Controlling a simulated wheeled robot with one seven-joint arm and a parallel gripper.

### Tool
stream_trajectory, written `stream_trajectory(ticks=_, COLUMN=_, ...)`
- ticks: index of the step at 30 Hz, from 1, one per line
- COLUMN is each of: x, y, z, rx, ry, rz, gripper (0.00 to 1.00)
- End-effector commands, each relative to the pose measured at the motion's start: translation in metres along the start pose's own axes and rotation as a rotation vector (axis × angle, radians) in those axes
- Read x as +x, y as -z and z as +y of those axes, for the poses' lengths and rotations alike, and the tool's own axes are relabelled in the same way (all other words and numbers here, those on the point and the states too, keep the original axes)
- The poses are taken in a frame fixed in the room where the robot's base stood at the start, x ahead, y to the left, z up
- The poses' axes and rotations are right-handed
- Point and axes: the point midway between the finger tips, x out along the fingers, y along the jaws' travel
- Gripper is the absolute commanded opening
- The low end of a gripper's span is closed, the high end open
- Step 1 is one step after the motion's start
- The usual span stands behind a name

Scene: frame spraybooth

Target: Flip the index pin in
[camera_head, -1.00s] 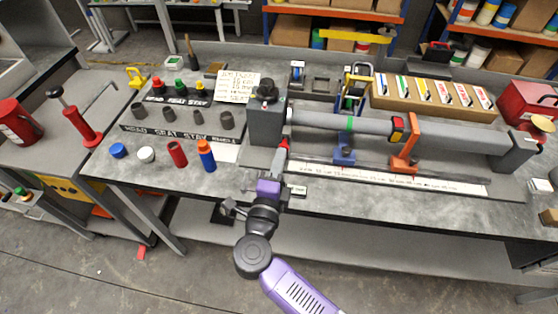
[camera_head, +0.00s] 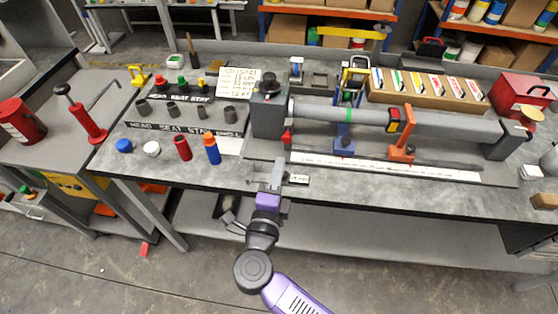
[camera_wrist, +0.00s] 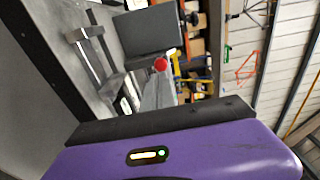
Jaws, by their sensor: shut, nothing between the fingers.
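A small red knob (camera_head: 287,137), which looks like the end of the index pin, sits at the lower front right of the dark grey headstock block (camera_head: 268,116). It also shows in the wrist view (camera_wrist: 160,64), just beyond my fingertips, with the block (camera_wrist: 146,34) beside it. How far the pin is turned or seated cannot be told. A long grey tube (camera_head: 360,117) runs right from the block. My gripper (camera_head: 277,166) is shut and empty, below and apart from the knob in the head view; its fingers also show in the wrist view (camera_wrist: 157,92).
Red (camera_head: 182,148) and blue-orange (camera_head: 211,148) bottles stand left of my gripper. A blue support (camera_head: 343,140) and an orange support (camera_head: 403,148) stand under the tube. A white scale strip (camera_head: 390,168) lies along the front.

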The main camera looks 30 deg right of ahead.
Motion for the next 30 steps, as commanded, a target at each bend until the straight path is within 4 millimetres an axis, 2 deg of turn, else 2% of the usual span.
stream_trajectory(ticks=9, x=-0.051, y=-0.001, z=0.002, rx=0.0, ry=-0.001, rz=-0.004, gripper=0.0)
stream_trajectory(ticks=13, x=-0.066, y=-0.001, z=0.001, rx=0.0, ry=0.0, rz=-0.004, gripper=0.0)
stream_trajectory(ticks=18, x=-0.074, y=-0.001, z=0.0, rx=-0.001, ry=0.001, rz=-0.003, gripper=0.0)
stream_trajectory(ticks=30, x=-0.075, y=-0.001, z=0.0, rx=-0.001, ry=0.0, rz=-0.002, gripper=0.0)
